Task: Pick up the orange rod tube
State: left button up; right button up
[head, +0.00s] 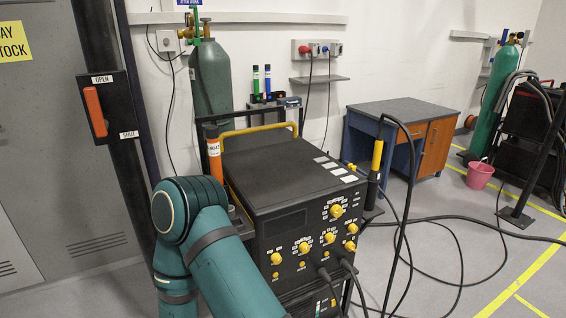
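The orange rod tube (214,160) stands upright at the left side of the black welding machine (290,180). It has a dark cap and a white label, and its lower end is hidden behind my teal arm. That arm rises from the bottom of the head view and bends just in front of the tube. Neither of my grippers shows in the head view, so I cannot tell where they are relative to the tube.
A green gas cylinder (211,80) stands behind the tube. A green tube (256,82) and a blue tube (267,82) stand behind the machine. A grey cabinet (60,170) is at left. Black cables (440,222) cross the floor at right.

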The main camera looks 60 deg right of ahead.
aim_at(211, 132)
jog(key=z, duration=1.65)
